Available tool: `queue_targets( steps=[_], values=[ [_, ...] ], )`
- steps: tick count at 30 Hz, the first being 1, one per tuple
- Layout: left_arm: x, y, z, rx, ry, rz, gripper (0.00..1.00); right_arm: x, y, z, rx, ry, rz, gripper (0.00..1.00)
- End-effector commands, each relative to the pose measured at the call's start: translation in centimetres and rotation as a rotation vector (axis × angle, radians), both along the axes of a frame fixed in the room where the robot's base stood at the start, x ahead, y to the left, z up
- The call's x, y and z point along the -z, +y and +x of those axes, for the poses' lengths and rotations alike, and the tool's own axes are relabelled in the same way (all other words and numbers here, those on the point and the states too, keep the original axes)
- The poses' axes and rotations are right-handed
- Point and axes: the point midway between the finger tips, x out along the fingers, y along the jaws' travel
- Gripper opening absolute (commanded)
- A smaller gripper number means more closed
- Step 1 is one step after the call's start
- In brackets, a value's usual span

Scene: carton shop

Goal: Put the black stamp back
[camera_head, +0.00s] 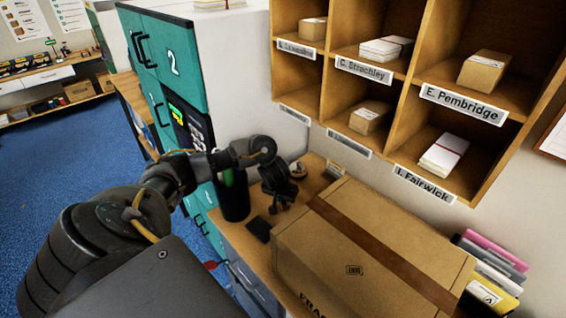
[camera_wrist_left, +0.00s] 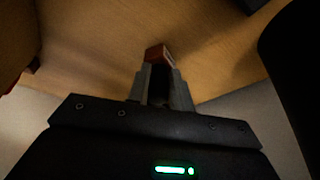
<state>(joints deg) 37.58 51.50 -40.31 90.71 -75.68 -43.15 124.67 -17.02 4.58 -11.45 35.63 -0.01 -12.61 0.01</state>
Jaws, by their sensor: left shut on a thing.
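My left gripper (camera_head: 281,188) reaches over the back of the wooden counter, between a dark cylinder (camera_head: 234,196) and a large carton. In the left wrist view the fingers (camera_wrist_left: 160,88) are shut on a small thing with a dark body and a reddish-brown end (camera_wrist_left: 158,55). I take it for the black stamp; the fingers hide most of it. In the head view the gripper hides it. A small round dark item (camera_head: 298,170) stands on the counter just beyond the gripper. My right gripper is not in view.
The large taped carton (camera_head: 350,262) fills the counter on the right. A flat black item (camera_head: 258,229) lies by its left corner. Teal lockers (camera_head: 172,62) stand at the left. Wooden pigeonholes (camera_head: 398,100) with parcels hang above. Coloured folders (camera_head: 490,268) stand at right.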

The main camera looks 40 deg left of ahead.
Motion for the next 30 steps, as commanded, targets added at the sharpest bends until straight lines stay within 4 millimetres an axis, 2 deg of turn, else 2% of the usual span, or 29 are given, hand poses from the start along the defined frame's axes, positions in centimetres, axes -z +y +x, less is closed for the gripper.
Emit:
queue_targets(
  steps=[7,8,13,23,26,30],
  values=[
    [0.2,0.0,0.0,0.0,0.0,-0.001,0.07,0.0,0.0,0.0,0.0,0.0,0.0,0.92],
    [0.3,0.0,0.0,0.001,0.0,-0.001,0.23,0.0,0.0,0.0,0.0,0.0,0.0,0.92],
    [0.2,0.0,0.0,0.001,-0.001,0.0,0.44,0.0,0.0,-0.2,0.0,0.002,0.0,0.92],
    [-0.2,0.0,0.1,0.0,-0.002,0.0,0.44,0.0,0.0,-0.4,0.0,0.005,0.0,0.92],
    [-1.4,-0.2,-0.2,0.002,-0.005,-0.001,0.44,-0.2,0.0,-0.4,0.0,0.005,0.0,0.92],
    [-4.4,-0.5,-1.1,0.004,-0.005,0.001,0.44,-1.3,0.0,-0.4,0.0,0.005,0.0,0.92]
  ],
)
